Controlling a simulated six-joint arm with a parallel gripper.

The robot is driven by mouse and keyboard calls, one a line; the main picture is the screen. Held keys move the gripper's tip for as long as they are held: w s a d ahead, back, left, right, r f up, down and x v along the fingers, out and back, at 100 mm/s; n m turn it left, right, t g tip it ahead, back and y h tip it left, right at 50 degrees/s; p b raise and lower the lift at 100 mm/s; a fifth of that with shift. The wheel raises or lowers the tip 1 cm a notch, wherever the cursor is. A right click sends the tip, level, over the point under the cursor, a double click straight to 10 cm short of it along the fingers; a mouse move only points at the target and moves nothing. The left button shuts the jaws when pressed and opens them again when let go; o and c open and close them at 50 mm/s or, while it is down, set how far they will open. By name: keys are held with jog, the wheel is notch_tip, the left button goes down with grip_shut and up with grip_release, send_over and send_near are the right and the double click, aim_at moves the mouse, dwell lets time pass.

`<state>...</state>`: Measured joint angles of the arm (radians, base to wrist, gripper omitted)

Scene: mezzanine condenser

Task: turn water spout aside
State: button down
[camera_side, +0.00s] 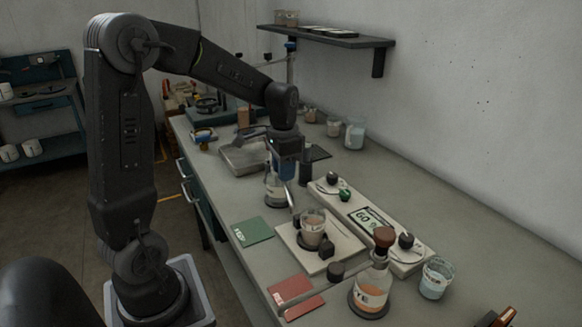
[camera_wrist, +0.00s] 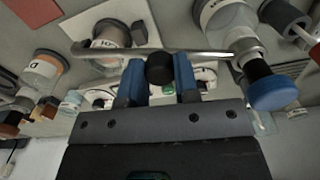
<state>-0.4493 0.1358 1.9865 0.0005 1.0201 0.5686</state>
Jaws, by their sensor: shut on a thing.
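The water spout, a thin bent metal tube (camera_wrist: 205,54), runs across the wrist view. Its left end is near a glass beaker (camera_wrist: 112,36) and its right end is by a post with a blue cap (camera_wrist: 273,92). My gripper (camera_wrist: 160,72) has its blue fingers shut on a black knob (camera_wrist: 160,68) at the middle of the tube. In the side view my gripper (camera_side: 286,165) is low over the bench, and part of the spout (camera_side: 292,197) shows below it, reaching toward the beaker (camera_side: 313,222) on a white plate (camera_side: 336,251). The gripper hides the knob there.
A labelled bottle (camera_side: 275,190) stands close behind my gripper. To the right are a long control panel (camera_side: 335,199) with knobs, a stoppered orange flask (camera_side: 369,289) and a beaker (camera_side: 434,278). A green card (camera_side: 252,231) and red card (camera_side: 296,298) lie flat in front.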

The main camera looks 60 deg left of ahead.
jog(key=s+a+m, duration=0.6)
jog(key=a+m, duration=0.3)
jog(key=m, duration=0.5)
jog(key=shift+s+a, duration=0.2)
jog(key=shift+s, duration=0.15)
jog(key=shift+m, duration=0.3)
jog(key=c, duration=0.8)
grip_release()
jog(key=shift+c, duration=0.2)
jog(key=shift+r, duration=0.1)
notch_tip(320, 180, up, 14)
jog(key=shift+f, duration=0.2)
